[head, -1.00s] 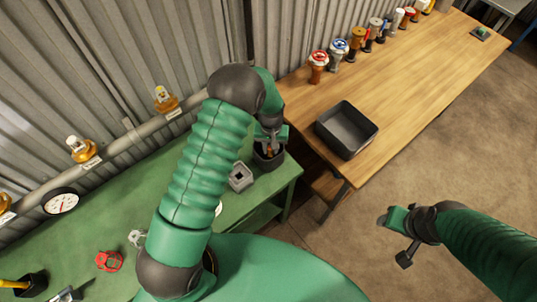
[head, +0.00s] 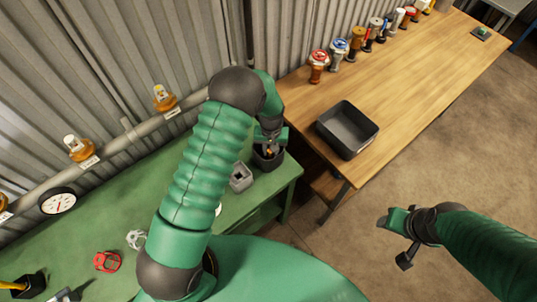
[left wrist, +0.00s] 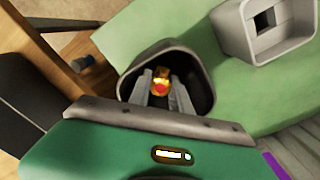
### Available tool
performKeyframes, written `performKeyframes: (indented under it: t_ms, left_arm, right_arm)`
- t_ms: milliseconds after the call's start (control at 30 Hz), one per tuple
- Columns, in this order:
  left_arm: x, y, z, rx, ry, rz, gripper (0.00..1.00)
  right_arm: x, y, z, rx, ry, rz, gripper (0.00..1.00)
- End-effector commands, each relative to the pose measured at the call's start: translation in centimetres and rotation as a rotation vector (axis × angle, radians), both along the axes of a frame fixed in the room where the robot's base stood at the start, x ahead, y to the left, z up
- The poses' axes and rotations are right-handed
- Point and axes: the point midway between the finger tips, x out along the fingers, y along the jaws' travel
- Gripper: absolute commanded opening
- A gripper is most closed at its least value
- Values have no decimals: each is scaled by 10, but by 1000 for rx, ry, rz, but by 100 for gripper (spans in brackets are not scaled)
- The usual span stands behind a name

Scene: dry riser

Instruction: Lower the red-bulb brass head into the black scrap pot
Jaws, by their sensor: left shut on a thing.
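The black scrap pot (head: 277,160) stands near the right end of the green bench. In the left wrist view its dark rim (left wrist: 205,72) surrounds the brass head (left wrist: 160,84), whose red bulb faces the camera. My left gripper (left wrist: 160,92) is shut on the brass head, one grey finger on each side. The fingers and head are at or within the pot's mouth. The head's lower end and the pot floor are hidden. In the head view my left gripper (head: 268,146) is over the pot. My right gripper (head: 388,221) hangs over the floor, its fingers unclear.
A grey square-holed block (head: 241,177) sits left of the pot. Past a gap is a wooden table (head: 420,70) with a black tray (head: 347,130) and several coloured heads at the back. A wall pipe (head: 125,140) carries brass heads and a gauge (head: 58,201).

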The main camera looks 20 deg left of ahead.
Motion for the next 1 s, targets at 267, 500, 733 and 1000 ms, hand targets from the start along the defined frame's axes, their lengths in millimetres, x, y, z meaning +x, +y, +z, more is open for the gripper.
performKeyframes:
  t_ms: [267, 500, 733, 1000]
  left_arm:
    - [0, 0, -5, 0, 0, 0, 0]
    - [0, 0, -8, 0, -1, 0, 0]
    - [0, 0, -12, 0, -1, 0, 0]
    - [0, 0, -16, 0, -1, 0, 0]
  right_arm:
    - [0, 0, -4, 0, 0, 0, 55]
    - [0, 0, -6, 0, 0, 0, 55]
    - [0, 0, -9, 0, 0, 0, 55]
    - [0, 0, -12, 0, 0, 0, 55]
